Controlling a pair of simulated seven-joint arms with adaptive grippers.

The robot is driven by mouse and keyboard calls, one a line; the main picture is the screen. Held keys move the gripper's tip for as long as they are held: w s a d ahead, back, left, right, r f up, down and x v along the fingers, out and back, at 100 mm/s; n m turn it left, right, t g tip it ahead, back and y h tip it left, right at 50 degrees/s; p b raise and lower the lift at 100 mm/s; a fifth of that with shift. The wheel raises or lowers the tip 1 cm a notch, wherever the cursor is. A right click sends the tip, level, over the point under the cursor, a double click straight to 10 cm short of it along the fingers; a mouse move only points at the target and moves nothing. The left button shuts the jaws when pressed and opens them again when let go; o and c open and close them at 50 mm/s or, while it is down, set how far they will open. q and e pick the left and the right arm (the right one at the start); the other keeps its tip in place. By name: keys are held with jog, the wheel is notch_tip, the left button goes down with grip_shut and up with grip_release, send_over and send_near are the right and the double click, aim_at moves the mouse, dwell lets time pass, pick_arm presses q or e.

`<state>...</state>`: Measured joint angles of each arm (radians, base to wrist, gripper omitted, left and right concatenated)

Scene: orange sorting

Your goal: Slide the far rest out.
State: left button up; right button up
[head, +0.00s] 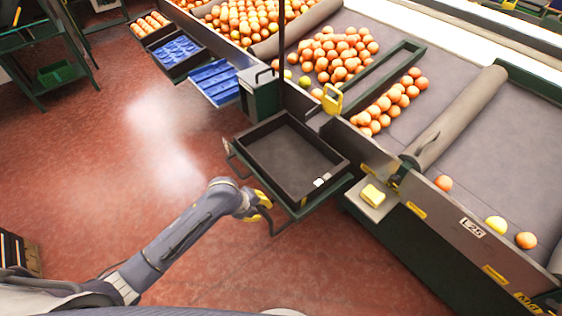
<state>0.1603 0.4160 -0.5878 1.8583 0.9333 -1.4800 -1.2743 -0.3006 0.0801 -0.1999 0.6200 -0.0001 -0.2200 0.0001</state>
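A green pull-out rest (314,206) juts from the side of the sorting line and bears an empty black crate (263,168). A thin bar handle shows at its left corner. Farther back, a blue tray (213,80) sits on another support beside a green box; I cannot tell for sure which support is the far rest. My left gripper (264,206), with yellow parts, is at the near left edge of the green rest, beside the crate. Its fingertips are small and partly hidden, so contact and opening are unclear. My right gripper is out of view.
A yellow button box (372,195) stands right of the crate. Oranges (338,52) lie on the grey belt, with a few loose ones at right. More trays (178,54) line the far left side.

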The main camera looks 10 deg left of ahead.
pick_arm(q)
grip_shut()
jog(key=s+a, duration=0.7)
jog(key=shift+s+a, duration=0.25)
jog(key=o, duration=0.6)
grip_release()
dwell(1.3)
jog(key=shift+r, duration=3.5)
